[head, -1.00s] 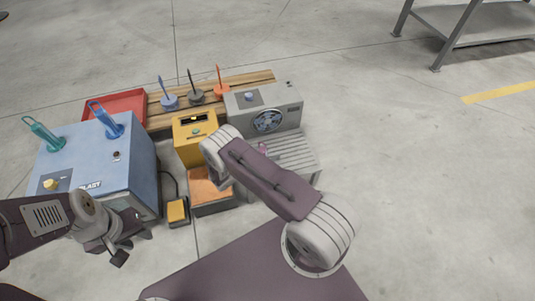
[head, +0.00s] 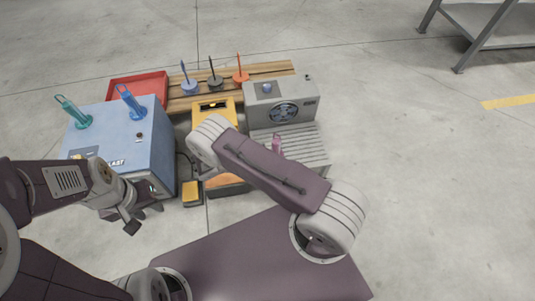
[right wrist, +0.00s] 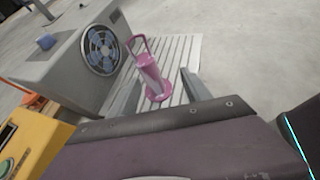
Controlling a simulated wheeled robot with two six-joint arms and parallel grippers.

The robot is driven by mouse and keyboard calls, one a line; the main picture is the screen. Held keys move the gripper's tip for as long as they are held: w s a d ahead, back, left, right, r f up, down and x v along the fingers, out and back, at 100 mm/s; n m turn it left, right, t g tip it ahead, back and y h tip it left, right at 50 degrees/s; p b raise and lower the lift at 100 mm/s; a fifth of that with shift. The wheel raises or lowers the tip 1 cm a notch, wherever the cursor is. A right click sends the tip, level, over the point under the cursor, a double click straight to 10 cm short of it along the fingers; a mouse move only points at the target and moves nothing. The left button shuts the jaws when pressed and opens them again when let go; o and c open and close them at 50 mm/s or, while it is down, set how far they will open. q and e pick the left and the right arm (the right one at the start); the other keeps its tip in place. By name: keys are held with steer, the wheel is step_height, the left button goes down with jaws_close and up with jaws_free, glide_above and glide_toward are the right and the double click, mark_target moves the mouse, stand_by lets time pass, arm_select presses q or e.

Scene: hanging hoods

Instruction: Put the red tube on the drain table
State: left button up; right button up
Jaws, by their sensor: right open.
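A pink-magenta tube with a loop handle and round base, the nearest to red, stands upright on the slatted grey drain table (head: 305,145). It shows in the head view (head: 277,143), partly hidden by my right arm, and in the right wrist view (right wrist: 150,78). My right gripper (right wrist: 160,77) is open, its fingers either side of the tube in that view; I cannot tell whether they touch it. In the head view it is hidden behind my arm. My left gripper (head: 143,217) looks open and empty in front of the blue cabinet.
A teal tube (head: 75,113) and a blue tube (head: 131,104) stand on the blue cabinet (head: 155,140). A grey fan unit (head: 262,112) backs the drain table. A yellow box (head: 223,115), wooden planks (head: 272,70) and a red tray (head: 140,86) lie behind.

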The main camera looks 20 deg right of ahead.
steer(key=s+a+r+m+y, duration=0.1)
steer(key=s+r+m+y, duration=0.5)
steer(key=r+m, duration=0.3)
steer(key=s+a+r+m+y, duration=0.1)
steer(key=s+r+m+y, duration=0.5)
steer(key=r+m, duration=0.4)
steer(key=shift+s+a+m+g, duration=0.2)
steer(key=shift+s+m+g, duration=0.2)
steer(key=shift+s, duration=0.4)
steer(key=shift+r, duration=0.15)
